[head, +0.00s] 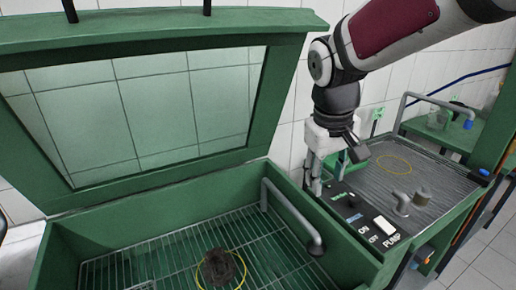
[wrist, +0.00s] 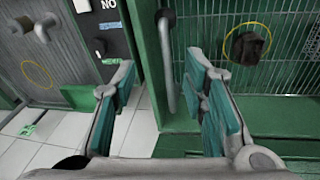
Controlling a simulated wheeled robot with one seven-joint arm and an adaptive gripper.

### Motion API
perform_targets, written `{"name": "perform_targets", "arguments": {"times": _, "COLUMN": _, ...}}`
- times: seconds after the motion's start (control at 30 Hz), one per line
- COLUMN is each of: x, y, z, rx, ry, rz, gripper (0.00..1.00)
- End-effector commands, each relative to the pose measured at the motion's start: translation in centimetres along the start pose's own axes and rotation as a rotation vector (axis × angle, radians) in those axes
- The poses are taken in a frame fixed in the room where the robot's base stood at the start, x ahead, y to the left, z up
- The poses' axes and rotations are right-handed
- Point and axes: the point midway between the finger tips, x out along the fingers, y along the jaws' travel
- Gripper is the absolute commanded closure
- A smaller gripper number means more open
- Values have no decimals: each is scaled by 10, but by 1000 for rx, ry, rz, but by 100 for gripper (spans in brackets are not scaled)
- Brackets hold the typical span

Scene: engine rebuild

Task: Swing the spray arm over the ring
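The spray arm (head: 292,217) is a bent grey pipe on the right side of the open green wash basin (head: 200,195). Its free end points toward the front right, away from the ring. A thin yellow ring (head: 202,277) lies on the basin's wire rack around a dark brown part (head: 219,267). In the wrist view the spray arm (wrist: 171,75) shows between and beyond my fingers, and the ring (wrist: 227,33) is to its right. My gripper (head: 330,178) is above the basin's right wall by the pump panel. In the wrist view my gripper (wrist: 160,85) is open and empty.
The basin lid (head: 285,85) stands open behind. A pump panel (head: 365,225) with a white switch is on the right wall.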

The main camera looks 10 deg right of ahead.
Motion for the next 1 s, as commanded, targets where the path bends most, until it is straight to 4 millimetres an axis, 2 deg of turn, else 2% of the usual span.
{"name": "perform_targets", "arguments": {"times": 0.03, "x": 21, "y": -1, "z": -17, "rx": -25, "ry": -26, "rz": 0, "gripper": 60}}
{"name": "perform_targets", "arguments": {"times": 0.2, "x": 68, "y": -6, "z": -55, "rx": -94, "ry": -81, "rz": 6, "gripper": 60}}
{"name": "perform_targets", "arguments": {"times": 0.37, "x": 95, "y": -9, "z": -74, "rx": -133, "ry": -108, "rz": 8, "gripper": 60}}
{"name": "perform_targets", "arguments": {"times": 0.67, "x": 120, "y": -10, "z": -76, "rx": -143, "ry": -119, "rz": 9, "gripper": 60}}
{"name": "perform_targets", "arguments": {"times": 1.0, "x": 185, "y": -9, "z": -68, "rx": -142, "ry": -120, "rz": 8, "gripper": 60}}
